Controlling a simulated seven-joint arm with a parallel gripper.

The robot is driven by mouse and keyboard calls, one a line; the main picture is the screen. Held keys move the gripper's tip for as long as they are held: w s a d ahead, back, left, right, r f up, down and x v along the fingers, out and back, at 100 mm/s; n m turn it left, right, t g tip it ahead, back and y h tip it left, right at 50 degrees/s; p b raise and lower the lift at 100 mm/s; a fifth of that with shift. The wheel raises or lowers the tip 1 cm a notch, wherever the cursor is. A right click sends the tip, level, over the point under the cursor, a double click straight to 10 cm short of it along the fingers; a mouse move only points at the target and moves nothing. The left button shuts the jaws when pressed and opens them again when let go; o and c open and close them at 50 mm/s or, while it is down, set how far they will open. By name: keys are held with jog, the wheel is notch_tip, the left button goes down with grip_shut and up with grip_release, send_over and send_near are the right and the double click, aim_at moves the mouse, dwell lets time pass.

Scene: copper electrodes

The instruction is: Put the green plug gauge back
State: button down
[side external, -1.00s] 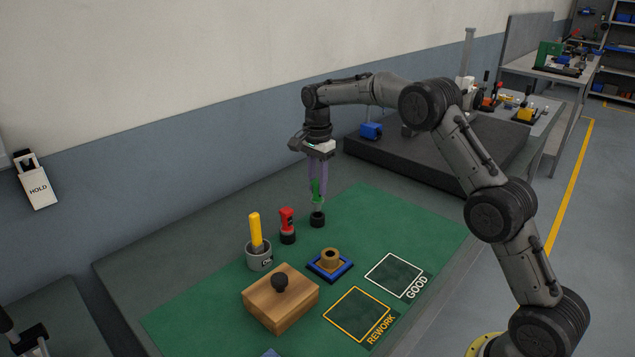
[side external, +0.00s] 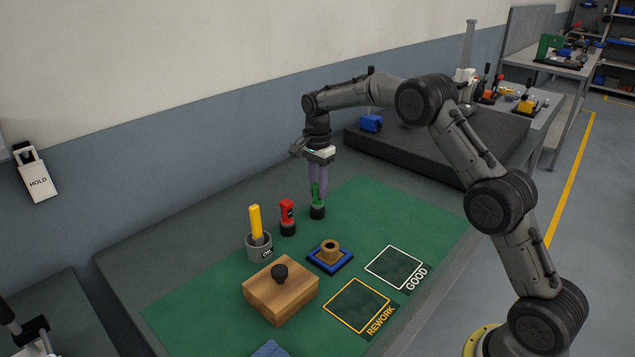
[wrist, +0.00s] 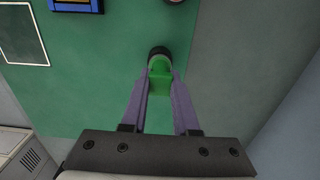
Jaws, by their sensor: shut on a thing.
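The green plug gauge (side external: 317,203) stands upright in its small black holder (side external: 317,214) on the green mat, behind and to the right of the red gauge. My gripper (side external: 317,190) points straight down with its purple fingers closed on the green gauge's upper part. In the wrist view the green gauge (wrist: 160,79) shows between the two fingertips of my gripper (wrist: 160,80), with the dark holder (wrist: 158,52) just beyond. How deep the gauge sits inside the holder is hidden.
A red gauge (side external: 287,211) stands in its own black holder close by on the left. A cup (side external: 259,248) with a yellow-handled tool, a wooden block (side external: 281,291) and a brass ring on a blue-edged base (side external: 330,266) are nearer the front. The GOOD square (side external: 394,267) and REWORK square (side external: 357,306) are empty.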

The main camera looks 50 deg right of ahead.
jog(key=shift+f, duration=0.2)
grip_release()
dwell(0.3)
jog(key=shift+r, duration=0.1)
dwell(0.6)
jog(key=shift+r, duration=4.9)
